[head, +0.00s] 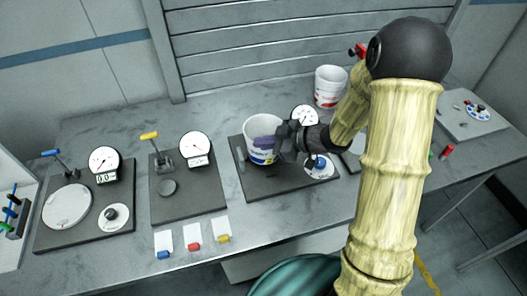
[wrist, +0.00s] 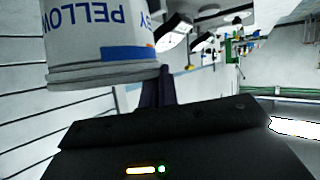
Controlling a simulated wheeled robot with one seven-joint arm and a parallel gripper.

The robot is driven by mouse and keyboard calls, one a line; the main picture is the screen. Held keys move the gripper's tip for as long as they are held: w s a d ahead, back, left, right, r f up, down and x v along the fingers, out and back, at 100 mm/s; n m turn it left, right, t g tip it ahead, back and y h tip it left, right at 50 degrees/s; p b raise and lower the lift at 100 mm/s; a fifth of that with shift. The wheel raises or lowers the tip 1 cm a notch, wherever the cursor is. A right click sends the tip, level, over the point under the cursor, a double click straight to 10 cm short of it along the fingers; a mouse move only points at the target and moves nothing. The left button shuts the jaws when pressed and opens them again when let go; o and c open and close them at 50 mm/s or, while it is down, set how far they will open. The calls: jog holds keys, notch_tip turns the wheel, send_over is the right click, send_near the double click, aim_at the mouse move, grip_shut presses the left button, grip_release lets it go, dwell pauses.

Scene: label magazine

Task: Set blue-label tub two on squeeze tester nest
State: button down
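A white tub with a blue label and a little yellow (head: 262,128) is over the right-hand dark tester plate (head: 262,190) in the head view. My gripper (head: 268,144) reaches it from the right, with a purple finger across its near side, and appears shut on it. In the wrist view the tub (wrist: 100,35) appears upside down, close against a dark finger (wrist: 155,88). The tub looks about upright. Whether it touches the plate I cannot tell; the spot beneath it is hidden. The plate carries a grey upright block (head: 239,155), a gauge (head: 304,117) and a blue-and-white dial (head: 319,166).
A white tub with a red label (head: 330,86) stands at the back. Two other testers, with a yellow lever (head: 149,136) and a blue lever (head: 51,154), stand to the left. Label cards (head: 193,236) lie near the front edge. A slatted wall (head: 260,45) closes the back.

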notch_tip(320, 180, down, 4)
jog(key=shift+s+f, duration=0.1)
dwell(0.4)
jog(key=c, duration=2.1)
grip_release()
jog(key=o, duration=0.5)
jog(key=shift+c, duration=0.2)
jog(key=v, duration=1.2)
jog(key=shift+b, duration=0.4)
